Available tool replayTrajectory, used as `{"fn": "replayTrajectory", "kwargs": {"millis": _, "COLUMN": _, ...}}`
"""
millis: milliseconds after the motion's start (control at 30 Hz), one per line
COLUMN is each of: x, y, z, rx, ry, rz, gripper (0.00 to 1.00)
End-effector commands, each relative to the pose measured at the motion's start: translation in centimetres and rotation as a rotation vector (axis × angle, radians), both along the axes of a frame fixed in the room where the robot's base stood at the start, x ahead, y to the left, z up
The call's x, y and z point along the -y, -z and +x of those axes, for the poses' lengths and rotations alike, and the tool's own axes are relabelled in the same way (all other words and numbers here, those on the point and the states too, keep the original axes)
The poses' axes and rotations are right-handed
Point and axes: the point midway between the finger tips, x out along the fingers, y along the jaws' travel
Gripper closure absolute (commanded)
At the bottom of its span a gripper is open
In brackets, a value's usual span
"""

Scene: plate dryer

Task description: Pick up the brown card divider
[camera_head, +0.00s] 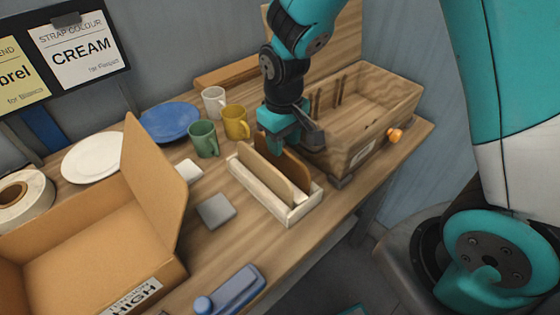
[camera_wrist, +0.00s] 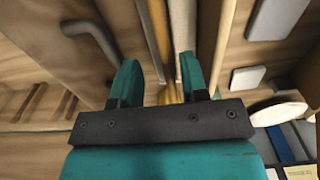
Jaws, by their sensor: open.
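The brown card divider (camera_head: 297,168) stands upright in a pale, low wooden tray (camera_head: 308,207) on the bench, behind a lighter tan divider (camera_head: 262,176). My gripper (camera_head: 282,146) is open and pointing down at the far end of the tray, over the brown divider, and hides part of it. In the wrist view the brown divider's edge (camera_wrist: 156,28) runs between the two fingers of my gripper (camera_wrist: 158,68). The tan divider (camera_wrist: 226,40) lies outside the right finger. I cannot tell whether either finger touches the brown divider.
A wooden box (camera_head: 365,152) with an orange knob (camera_head: 395,135) stands close on the right. A green mug (camera_head: 203,139), yellow mug (camera_head: 235,122) and white mug (camera_head: 214,103) stand behind left. An open cardboard box (camera_head: 95,235) fills the left front. A grey block (camera_head: 215,211) lies beside the tray.

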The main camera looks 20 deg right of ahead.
Motion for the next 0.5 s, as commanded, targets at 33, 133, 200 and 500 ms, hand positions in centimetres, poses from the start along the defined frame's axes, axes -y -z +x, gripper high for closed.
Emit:
{"fn": "replayTrajectory", "kwargs": {"millis": 33, "x": 0.0, "y": 0.3, "z": 0.0, "rx": -0.001, "ry": 0.000, "rz": 0.000, "gripper": 0.60}}
{"fn": "replayTrajectory", "kwargs": {"millis": 133, "x": -0.2, "y": 1.2, "z": -0.2, "rx": -0.004, "ry": -0.002, "rz": 0.000, "gripper": 0.60}}
{"fn": "replayTrajectory", "kwargs": {"millis": 200, "x": -0.5, "y": 2.2, "z": -0.2, "rx": -0.006, "ry": -0.002, "rz": -0.001, "gripper": 0.60}}
{"fn": "replayTrajectory", "kwargs": {"millis": 500, "x": -0.6, "y": 5.3, "z": -0.2, "rx": 0.000, "ry": 0.000, "rz": 0.000, "gripper": 0.60}}
